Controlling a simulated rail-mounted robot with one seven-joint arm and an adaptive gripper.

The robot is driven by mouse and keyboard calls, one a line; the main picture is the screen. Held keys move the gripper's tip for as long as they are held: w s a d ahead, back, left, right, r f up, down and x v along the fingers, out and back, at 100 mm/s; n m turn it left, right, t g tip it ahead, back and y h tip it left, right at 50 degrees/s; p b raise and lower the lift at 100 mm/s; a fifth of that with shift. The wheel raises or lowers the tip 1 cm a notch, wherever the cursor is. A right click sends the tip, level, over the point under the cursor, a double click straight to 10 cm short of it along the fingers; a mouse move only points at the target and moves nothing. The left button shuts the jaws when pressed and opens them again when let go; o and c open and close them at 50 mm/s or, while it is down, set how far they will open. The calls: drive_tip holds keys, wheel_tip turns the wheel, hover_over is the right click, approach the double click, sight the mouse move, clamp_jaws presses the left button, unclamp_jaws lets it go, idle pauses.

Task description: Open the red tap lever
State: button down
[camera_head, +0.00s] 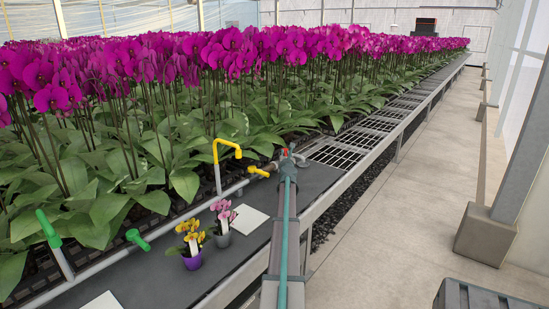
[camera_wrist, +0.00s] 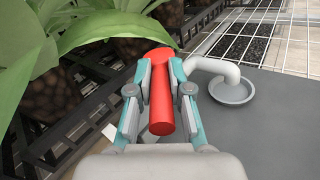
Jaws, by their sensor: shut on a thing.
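The red tap lever (camera_wrist: 161,110) lies between the two fingers of my gripper (camera_wrist: 160,88) in the wrist view. The fingers are shut on it, one on each side, and its rounded near end points toward the wrist camera. In the head view only a small bit of red (camera_head: 285,151) shows at my gripper (camera_head: 288,160), at the far end of my arm. My gripper hides most of the tap there. A pale curved pipe (camera_wrist: 215,68) and a round grey dish (camera_wrist: 232,88) are right of the lever in the wrist view.
A yellow tap (camera_head: 228,146) and green taps (camera_head: 48,228) stand along the pipe to the left. Two small potted orchids (camera_head: 192,258) (camera_head: 223,230) and white cards (camera_head: 247,219) are on the dark bench. Purple orchids crowd behind. The aisle (camera_head: 400,220) at right is open.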

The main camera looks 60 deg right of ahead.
drive_tip(key=shift+w+d+r, duration=0.35)
drive_tip(key=shift+w+r, duration=0.1)
drive_tip(key=shift+w, duration=0.1)
drive_tip(key=c, duration=1.4)
unclamp_jaws()
drive_tip(key=shift+c, duration=0.2)
drive_tip(key=o, duration=0.4)
drive_tip(key=shift+d+f, duration=0.1)
drive_tip(key=shift+f, duration=0.05)
drive_tip(key=shift+c, duration=0.2)
drive_tip(key=shift+s+f, duration=0.1)
drive_tip(key=shift+s+a+f, duration=0.2)
drive_tip(key=shift+s+a, duration=0.05)
drive_tip(key=shift+a, duration=0.1)
drive_tip(key=shift+s+a, duration=0.1)
drive_tip(key=v, duration=1.1)
drive_tip(key=shift+s+a, duration=0.1)
drive_tip(key=shift+a, duration=0.2)
